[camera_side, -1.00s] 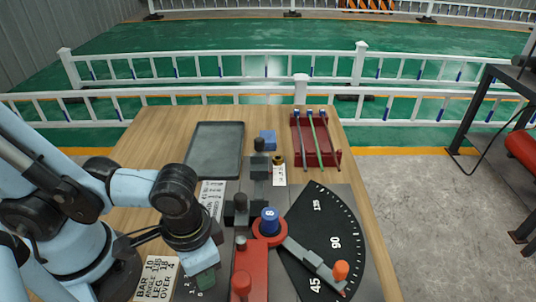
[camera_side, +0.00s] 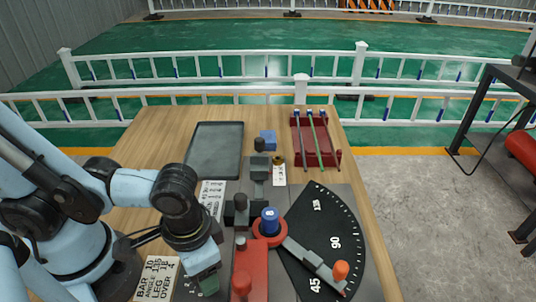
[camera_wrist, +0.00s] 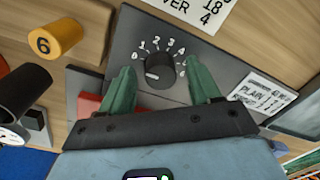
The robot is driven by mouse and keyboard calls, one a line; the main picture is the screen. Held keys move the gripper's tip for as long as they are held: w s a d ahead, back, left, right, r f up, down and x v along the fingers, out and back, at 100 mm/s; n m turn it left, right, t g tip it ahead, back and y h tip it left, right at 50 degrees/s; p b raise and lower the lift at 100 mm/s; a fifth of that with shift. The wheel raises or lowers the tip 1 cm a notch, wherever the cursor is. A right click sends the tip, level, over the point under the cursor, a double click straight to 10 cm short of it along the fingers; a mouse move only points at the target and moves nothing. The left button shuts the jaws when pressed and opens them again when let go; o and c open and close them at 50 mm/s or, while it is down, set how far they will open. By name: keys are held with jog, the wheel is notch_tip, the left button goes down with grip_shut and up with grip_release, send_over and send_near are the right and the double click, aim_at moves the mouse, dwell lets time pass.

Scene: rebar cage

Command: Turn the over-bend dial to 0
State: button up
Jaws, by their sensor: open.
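The over-bend dial (camera_wrist: 160,70) is a round black knob on a grey plate, ringed by white numbers starting at 0 on its left. A short white mark shows on the knob's left part, toward its lower left; its exact reading is hard to tell. My gripper (camera_wrist: 161,67) is open, with one green finger on each side of the knob. Whether the fingers touch it cannot be told. In the side view my gripper (camera_side: 208,283) is low over the plate's front left, hiding the knob; a few scale numbers show beside it.
A card with bar, angle, leg and over values (camera_side: 157,277) lies left of the plate. The red bender arm (camera_side: 250,268) and blue-capped post (camera_side: 270,221) stand to the right. A grey tray (camera_side: 216,150) and red rack with rods (camera_side: 314,143) are farther back.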

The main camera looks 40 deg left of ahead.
notch_tip(320, 180, up, 12)
jog(key=shift+d, duration=0.25)
dwell(0.9)
jog(key=w+a+n+t, duration=0.2)
jog(key=w+a+t, duration=0.5)
jog(key=w+a, duration=0.7)
jog(key=shift+w, duration=0.4)
